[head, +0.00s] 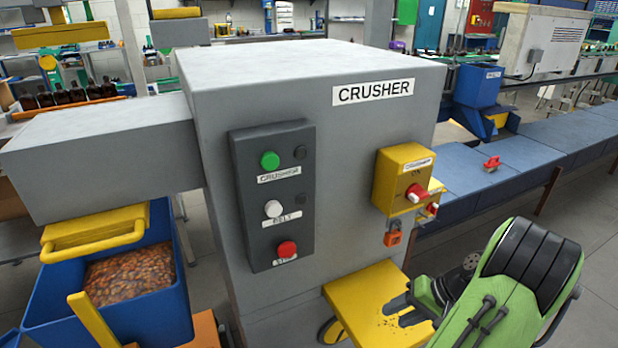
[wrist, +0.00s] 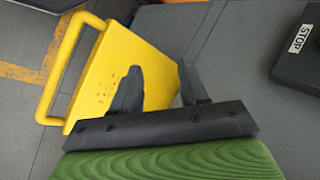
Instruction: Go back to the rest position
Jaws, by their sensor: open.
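My gripper (head: 408,311) is at the end of my green and black arm, low at the right of the head view. It is in front of the crusher's lower right side, over a yellow platform. In the wrist view my gripper (wrist: 158,82) has its two dark fingers apart with nothing between them. The grey crusher (head: 320,200) fills the middle of the head view. Its dark panel (head: 273,195) has a green, a white and a red button. A yellow switch box (head: 403,180) with a red switch and an orange padlock (head: 393,237) is on its right.
The yellow platform (head: 365,310) lies below my gripper, close to the crusher; its yellow handle (wrist: 62,60) shows in the wrist view. A blue bin (head: 110,290) of brown pieces stands at the left. A blue conveyor (head: 540,160) runs right. Amber bottles (head: 75,93) stand at the back left.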

